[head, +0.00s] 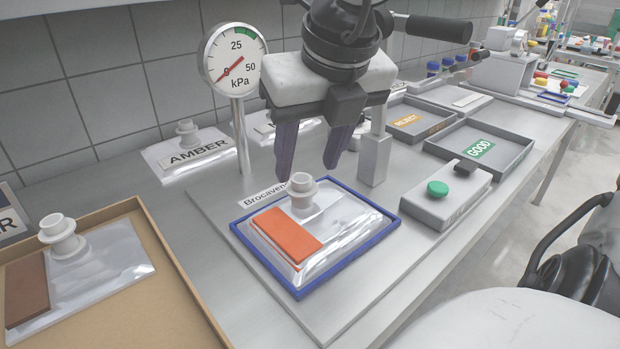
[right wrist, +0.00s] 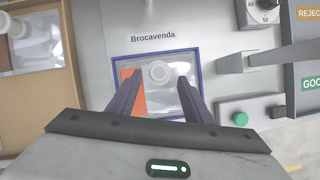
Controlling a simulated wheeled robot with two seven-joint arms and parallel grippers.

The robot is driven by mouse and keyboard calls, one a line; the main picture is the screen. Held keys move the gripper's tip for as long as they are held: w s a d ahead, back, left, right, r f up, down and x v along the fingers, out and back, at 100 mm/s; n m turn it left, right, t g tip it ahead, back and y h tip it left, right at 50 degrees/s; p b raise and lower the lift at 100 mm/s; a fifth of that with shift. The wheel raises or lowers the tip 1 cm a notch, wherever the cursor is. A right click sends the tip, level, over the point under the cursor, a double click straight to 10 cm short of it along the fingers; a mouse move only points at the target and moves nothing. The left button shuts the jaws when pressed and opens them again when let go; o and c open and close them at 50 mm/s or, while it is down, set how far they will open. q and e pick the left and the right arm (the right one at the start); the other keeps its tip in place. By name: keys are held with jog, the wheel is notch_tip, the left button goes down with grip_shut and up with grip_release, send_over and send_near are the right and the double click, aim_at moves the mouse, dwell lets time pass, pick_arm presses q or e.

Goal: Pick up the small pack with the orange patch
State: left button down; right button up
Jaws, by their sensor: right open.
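The small clear pack with the orange patch (head: 287,232) lies in a blue-rimmed frame (head: 342,268) on a grey plate labelled "Brocavenda". Its white spout (head: 303,191) points up. My right gripper (head: 309,172) is open and empty above the pack, pointing down, with its fingertips near the spout. In the right wrist view the fingers (right wrist: 160,98) come in on either side of the pack (right wrist: 160,100), the left one overlapping the orange patch (right wrist: 128,88). Whether they touch the pack cannot be told. My left gripper is not in view.
A cardboard tray (head: 180,262) at left holds a pack with a brown patch (head: 26,290). A pressure gauge (head: 232,60) stands on a post behind. A box with a green button (head: 437,188) is right of the frame. REJECT (head: 405,121) and GOOD (head: 479,149) trays lie beyond.

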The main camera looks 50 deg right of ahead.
aim_at(302, 179)
jog(key=x, duration=0.5)
jog(key=shift+w+f, duration=0.15)
jog(key=shift+f, duration=0.25)
jog(key=shift+r, duration=0.1)
grip_shut()
